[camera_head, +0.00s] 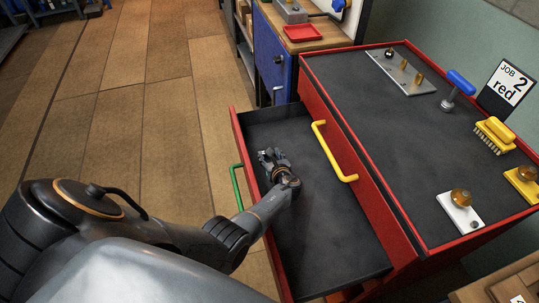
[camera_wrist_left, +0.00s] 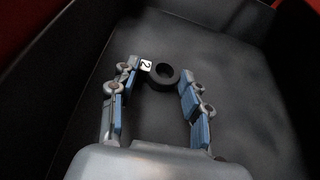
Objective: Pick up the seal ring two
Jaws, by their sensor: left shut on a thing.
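The seal ring two is a black ring (camera_wrist_left: 158,81) with a small white tag (camera_wrist_left: 146,65) marked "2", in the left wrist view. My left gripper (camera_wrist_left: 160,83) has its two blue-padded fingers on either side of the ring and is shut on it near the fingertips. In the head view my left gripper (camera_head: 270,159) is inside the open drawer (camera_head: 335,235), close over its dark floor. The ring cannot be made out in the head view. Whether it touches the drawer floor cannot be told. My right gripper is not in view.
The red cabinet (camera_head: 393,193) has a yellow handle (camera_head: 332,150) and a dark top with a metal plate with pegs (camera_head: 402,72), a brush (camera_head: 495,134), a blue-handled tool (camera_head: 459,85) and a "JOB 2 red" card (camera_head: 508,83). A green handle (camera_head: 237,186) is on the drawer front.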

